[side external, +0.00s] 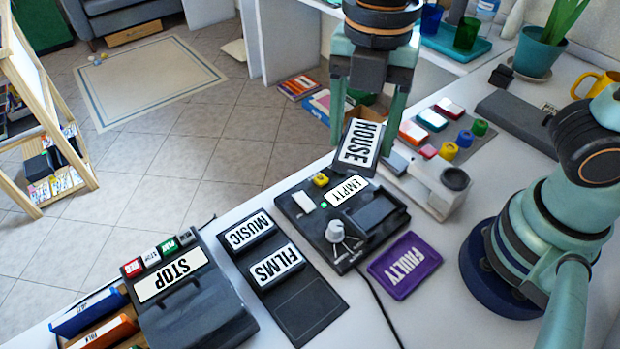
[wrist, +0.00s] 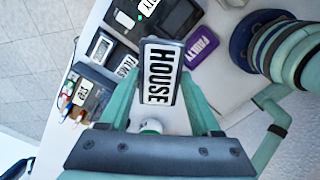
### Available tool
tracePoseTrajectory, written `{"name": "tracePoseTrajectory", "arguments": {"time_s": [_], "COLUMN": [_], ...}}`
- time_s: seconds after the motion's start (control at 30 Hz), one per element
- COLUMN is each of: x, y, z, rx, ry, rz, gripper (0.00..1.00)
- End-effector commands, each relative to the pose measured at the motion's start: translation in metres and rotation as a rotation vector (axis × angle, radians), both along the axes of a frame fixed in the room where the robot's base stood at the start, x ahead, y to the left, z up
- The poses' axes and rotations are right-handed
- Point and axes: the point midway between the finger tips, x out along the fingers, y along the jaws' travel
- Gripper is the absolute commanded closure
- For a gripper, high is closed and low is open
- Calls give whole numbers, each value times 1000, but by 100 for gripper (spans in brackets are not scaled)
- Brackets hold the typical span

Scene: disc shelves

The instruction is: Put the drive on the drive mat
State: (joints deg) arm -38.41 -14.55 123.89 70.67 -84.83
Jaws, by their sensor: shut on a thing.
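The drive labelled HOUSE (side external: 359,147) is a dark box with a white label. My gripper (side external: 364,138) is shut on it and holds it tilted, in the air above the back of the device labelled EMPTY. The wrist view shows the HOUSE drive (wrist: 160,76) between both fingers. The drive mat (side external: 311,306) is a long dark strip left of that device. The MUSIC drive (side external: 250,232) and the FILMS drive (side external: 276,266) lie on its far and middle parts. Its near end is bare. My gripper is to the right of and beyond the mat.
The device labelled EMPTY (side external: 388,212), with a grey knob, stands beside the mat. A purple FAULTY tray (side external: 405,265) is to its right. A STOP-labelled machine (side external: 197,312) stands left of the mat. A cable runs over the near table.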

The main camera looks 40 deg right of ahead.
Motion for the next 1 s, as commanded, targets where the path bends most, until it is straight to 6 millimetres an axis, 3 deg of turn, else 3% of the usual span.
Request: {"name": "tracePoseTrajectory", "arguments": {"time_s": [0.03,0.2,0.4,0.53,0.63,1.0], "x": [-5,-24,-46,-52,-53,-53], "y": [21,77,117,126,127,125], "z": [-2,-10,-17,-24,-39,-129], "rx": [-2,-1,0,0,-3,-4], "ry": [3,2,0,1,4,7], "rz": [142,579,905,985,997,992], "gripper": [100,100,100,100,100,100]}}
